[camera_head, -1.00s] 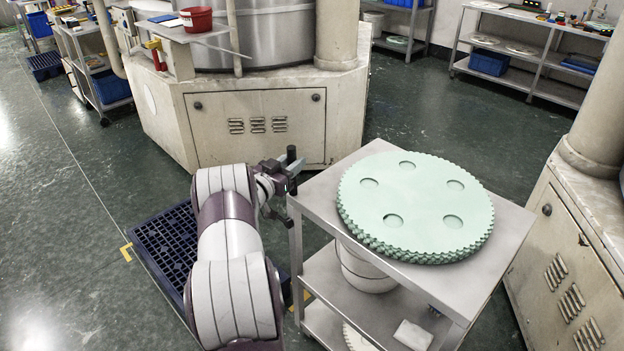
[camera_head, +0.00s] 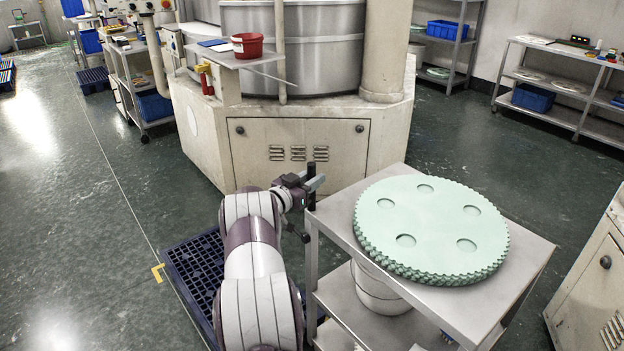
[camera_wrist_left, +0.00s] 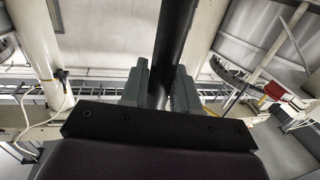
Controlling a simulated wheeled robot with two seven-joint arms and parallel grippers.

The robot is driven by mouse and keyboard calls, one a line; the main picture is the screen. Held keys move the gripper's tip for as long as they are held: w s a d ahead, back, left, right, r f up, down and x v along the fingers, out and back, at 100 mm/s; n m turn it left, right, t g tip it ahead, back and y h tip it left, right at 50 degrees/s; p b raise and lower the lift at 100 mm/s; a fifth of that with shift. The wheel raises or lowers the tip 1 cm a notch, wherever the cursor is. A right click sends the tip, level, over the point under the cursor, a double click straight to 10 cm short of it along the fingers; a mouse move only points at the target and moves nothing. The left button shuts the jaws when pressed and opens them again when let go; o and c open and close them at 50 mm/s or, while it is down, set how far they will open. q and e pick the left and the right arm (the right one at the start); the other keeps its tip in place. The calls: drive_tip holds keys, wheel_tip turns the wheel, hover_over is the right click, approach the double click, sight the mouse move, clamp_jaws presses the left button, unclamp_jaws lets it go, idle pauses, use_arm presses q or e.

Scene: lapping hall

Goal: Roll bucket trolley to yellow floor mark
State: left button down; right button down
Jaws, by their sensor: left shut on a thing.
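The grey metal trolley (camera_head: 325,215) stands at the lower right in the head view. Its top carries a stack of pale green toothed discs (camera_head: 430,225), and a white bucket (camera_head: 375,292) stands on a shelf below. My left gripper (camera_head: 311,184) is shut on a black upright handle bar at the trolley's near left corner. In the left wrist view the dark bar (camera_wrist_left: 174,45) runs between the fingers (camera_wrist_left: 160,90). A yellow corner mark (camera_head: 158,272) lies on the floor left of my arm, beside a dark blue grid pallet (camera_head: 195,265). My right gripper is out of view.
A large pale machine (camera_head: 335,165) stands behind the trolley, with a shelf holding a red pot (camera_head: 247,46). Another machine housing (camera_head: 598,275) stands close at the right. The green floor on the left is open. My arm hides part of the pallet.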

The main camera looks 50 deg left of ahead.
use_arm(q)
drive_tip(key=shift+a+r, duration=0.2)
drive_tip(key=shift+r, duration=0.05)
drive_tip(key=c, duration=1)
unclamp_jaws()
drive_tip(key=shift+a+f, duration=0.2)
drive_tip(key=s, duration=0.4)
drive_tip(key=s+d, duration=0.1)
drive_tip(key=s, duration=0.7)
drive_tip(key=shift+s+d, duration=0.3)
